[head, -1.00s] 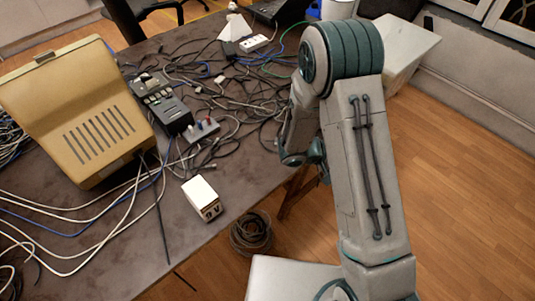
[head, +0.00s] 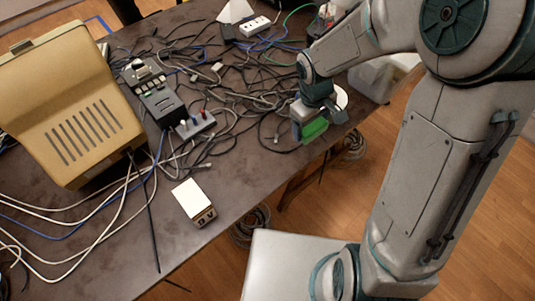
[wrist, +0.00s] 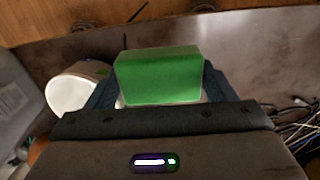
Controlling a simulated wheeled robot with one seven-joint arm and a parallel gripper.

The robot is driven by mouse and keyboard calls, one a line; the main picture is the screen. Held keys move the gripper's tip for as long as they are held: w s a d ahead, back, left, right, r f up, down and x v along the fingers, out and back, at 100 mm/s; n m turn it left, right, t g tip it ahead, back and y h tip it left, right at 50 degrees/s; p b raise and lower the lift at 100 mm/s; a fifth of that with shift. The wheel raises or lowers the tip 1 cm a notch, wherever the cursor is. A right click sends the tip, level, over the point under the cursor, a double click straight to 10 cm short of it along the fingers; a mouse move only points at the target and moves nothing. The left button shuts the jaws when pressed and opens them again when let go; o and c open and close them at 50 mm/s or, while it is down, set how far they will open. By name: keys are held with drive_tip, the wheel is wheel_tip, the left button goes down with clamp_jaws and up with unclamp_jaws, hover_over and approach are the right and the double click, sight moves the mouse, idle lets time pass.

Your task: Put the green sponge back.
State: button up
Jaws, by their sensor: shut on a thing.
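The green sponge (head: 314,129) is a small green block with a pale layer under it. It also shows in the wrist view (wrist: 159,75), between the two dark fingers. My gripper (head: 312,122) is shut on the sponge near the right edge of the table (head: 245,185). The wrist view shows my gripper (wrist: 158,88) with a finger against each side of the sponge. I cannot tell whether the sponge touches the table or is just above it.
A white round container (wrist: 76,87) stands close beside my gripper. Tangled cables (head: 235,90) cover the table's middle. A white box (head: 193,201) sits near the front edge, and a beige monitor-like case (head: 70,105) stands at left. Bare tabletop lies around the white box.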

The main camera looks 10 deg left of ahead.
drive_tip(key=shift+w+a+r+n+g+y, duration=0.3)
drive_tip(key=shift+w+a+r, duration=0.5)
drive_tip(key=shift+a, duration=0.25)
hover_over(266, 162)
wheel_tip(266, 162, down, 6)
drive_tip(key=shift+f+b, duration=0.25)
drive_tip(key=shift+b, duration=0.1)
wheel_tip(266, 162, down, 4)
drive_tip(key=shift+f, duration=0.1)
drive_tip(key=o, duration=0.9)
wheel_tip(266, 162, up, 12)
drive_tip(key=shift+r+p, duration=0.1)
drive_tip(key=shift+p, duration=0.3)
